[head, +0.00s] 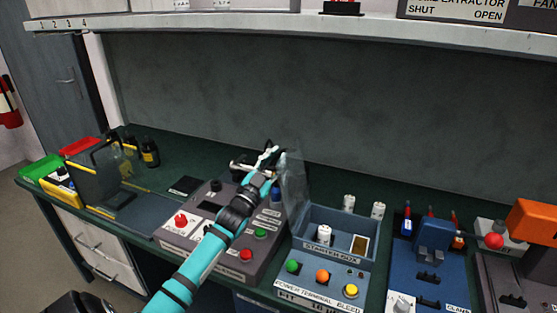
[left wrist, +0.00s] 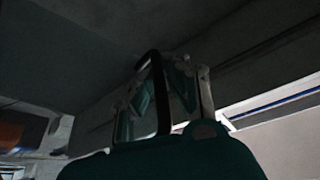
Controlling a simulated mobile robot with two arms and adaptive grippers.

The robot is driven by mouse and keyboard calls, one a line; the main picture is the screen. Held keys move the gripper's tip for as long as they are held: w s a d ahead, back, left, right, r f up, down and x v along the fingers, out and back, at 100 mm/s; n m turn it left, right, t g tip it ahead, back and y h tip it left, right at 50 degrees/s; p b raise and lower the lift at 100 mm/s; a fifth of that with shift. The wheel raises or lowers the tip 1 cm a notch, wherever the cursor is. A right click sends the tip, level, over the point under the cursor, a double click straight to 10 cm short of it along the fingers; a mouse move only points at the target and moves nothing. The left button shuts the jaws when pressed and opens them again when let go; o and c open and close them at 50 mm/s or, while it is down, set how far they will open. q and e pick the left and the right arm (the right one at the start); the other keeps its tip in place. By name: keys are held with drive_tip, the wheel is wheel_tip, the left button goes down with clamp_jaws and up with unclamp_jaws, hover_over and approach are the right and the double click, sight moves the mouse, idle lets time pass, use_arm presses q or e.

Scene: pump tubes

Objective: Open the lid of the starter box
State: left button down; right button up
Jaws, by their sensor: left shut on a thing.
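The starter box (head: 335,250) is a blue-grey box on the green bench, labelled on its front. Its clear lid (head: 294,182) stands raised, roughly upright, at the box's left side, so the box is open from above. A white cylinder (head: 324,235) and a gold-brown block (head: 360,245) show inside. My left gripper (head: 264,162) is at the lid's upper left, shut on what looks like the lid's edge or handle. In the dark left wrist view, its fingers (left wrist: 162,100) are close around a thin black bar. My right gripper is not in view.
Below the box is a panel with green, orange and yellow buttons (head: 351,291). A grey control panel (head: 195,222) lies under my left arm. A blue clamp unit (head: 434,240) is at right. A shelf (head: 300,22) overhangs the bench.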

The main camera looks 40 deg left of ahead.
use_arm(q)
drive_tip(key=shift+f, duration=0.15)
drive_tip(key=c, duration=1.4)
unclamp_jaws()
drive_tip(key=v, duration=1.2)
drive_tip(key=shift+s+d, duration=0.1)
